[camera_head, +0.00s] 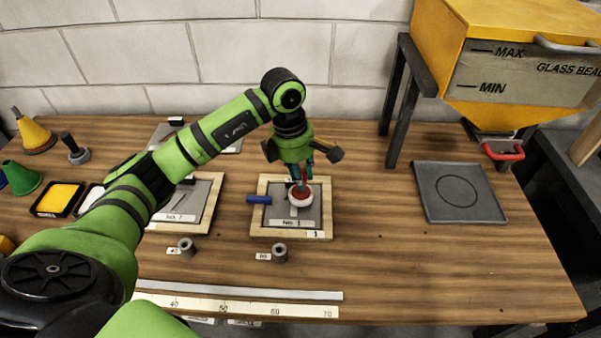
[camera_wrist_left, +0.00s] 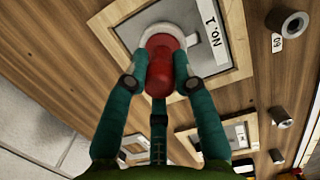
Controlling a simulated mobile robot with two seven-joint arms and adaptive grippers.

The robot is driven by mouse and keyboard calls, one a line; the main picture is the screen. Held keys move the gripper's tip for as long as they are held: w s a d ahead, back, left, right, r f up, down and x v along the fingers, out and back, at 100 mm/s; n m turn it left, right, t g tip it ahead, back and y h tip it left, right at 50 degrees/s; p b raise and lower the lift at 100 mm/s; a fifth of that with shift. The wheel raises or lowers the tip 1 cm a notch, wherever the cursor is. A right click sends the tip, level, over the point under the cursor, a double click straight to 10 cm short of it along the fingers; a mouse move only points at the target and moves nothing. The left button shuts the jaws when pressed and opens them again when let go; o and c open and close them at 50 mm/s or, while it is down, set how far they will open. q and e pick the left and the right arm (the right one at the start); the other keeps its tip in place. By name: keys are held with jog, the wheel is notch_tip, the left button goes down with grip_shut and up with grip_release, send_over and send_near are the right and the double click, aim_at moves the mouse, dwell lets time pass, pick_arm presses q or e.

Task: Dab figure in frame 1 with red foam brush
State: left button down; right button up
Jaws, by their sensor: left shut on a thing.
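The red foam brush (camera_head: 302,191) has a red handle and a wide white foam end. My left gripper (camera_head: 301,178) is shut on its handle and holds it upright over frame 1. In the left wrist view the fingers (camera_wrist_left: 160,83) close on both sides of the red handle (camera_wrist_left: 165,68), with the white foam (camera_wrist_left: 152,33) beyond it. Frame 1 (camera_head: 262,231) is a wooden frame around a grey plate marked "No. 1". The foam is at the plate's middle right and looks down on it, but contact is hard to tell. The brush and gripper hide most of the figure.
A blue-handled thing (camera_head: 259,199) lies over frame 1's left edge. Two grey sockets (camera_head: 280,252) stand in front. A yellow hopper (camera_head: 480,100) and a dark tray (camera_head: 495,215) are at right.

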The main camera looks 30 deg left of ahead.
dwell(0.5)
pick_arm(q)
jog(key=shift+f+b, duration=0.55)
jog(key=shift+b, duration=0.2)
jog(key=shift+r, duration=0.1)
dwell(0.3)
jog(key=shift+r+p, duration=1.35)
jog(key=shift+r, duration=0.9)
